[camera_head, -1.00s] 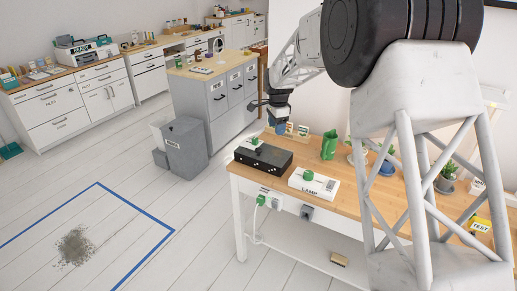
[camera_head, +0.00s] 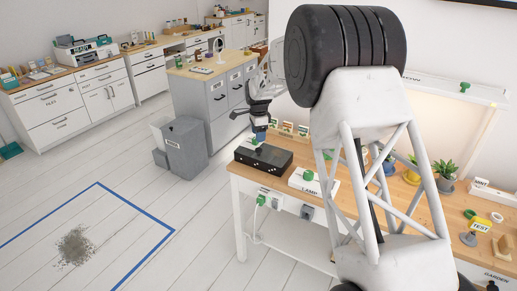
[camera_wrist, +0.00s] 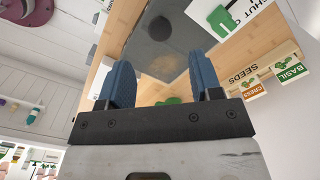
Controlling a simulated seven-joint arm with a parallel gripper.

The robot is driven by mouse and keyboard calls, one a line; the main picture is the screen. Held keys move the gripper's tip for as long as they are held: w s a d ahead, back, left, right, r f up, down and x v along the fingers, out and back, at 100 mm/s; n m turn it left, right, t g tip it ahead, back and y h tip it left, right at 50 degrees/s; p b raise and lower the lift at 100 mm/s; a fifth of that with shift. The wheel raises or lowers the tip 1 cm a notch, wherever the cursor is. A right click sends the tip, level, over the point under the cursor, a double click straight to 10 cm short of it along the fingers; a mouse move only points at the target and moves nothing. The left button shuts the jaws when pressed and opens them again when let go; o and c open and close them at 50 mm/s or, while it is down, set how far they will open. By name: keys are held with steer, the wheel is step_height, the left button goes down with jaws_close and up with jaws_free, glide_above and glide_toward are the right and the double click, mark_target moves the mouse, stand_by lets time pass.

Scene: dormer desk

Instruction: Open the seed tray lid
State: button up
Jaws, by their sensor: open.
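A dark box with a closed lid (camera_head: 268,157), which I take for the seed tray, sits at the left end of the wooden desk. In the wrist view the dark lid (camera_wrist: 178,40) lies beyond my fingertips, with a round dark knob (camera_wrist: 160,28) on it. My gripper (camera_head: 261,136) hangs just above the box's far side, blue fingers pointing down. In the wrist view my gripper (camera_wrist: 164,72) is open, with nothing between the fingers. I see no contact with the lid.
A white plate (camera_wrist: 248,12) with a green part stands close beside the box. Seed packets (camera_wrist: 270,80) stand in a wooden holder marked SEEDS. A white LAMP box (camera_head: 306,182) is to the right. Potted plants (camera_head: 444,175) stand farther along the desk.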

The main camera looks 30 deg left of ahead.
mark_target(259, 149)
steer(key=shift+f, duration=3.7)
jaws_close()
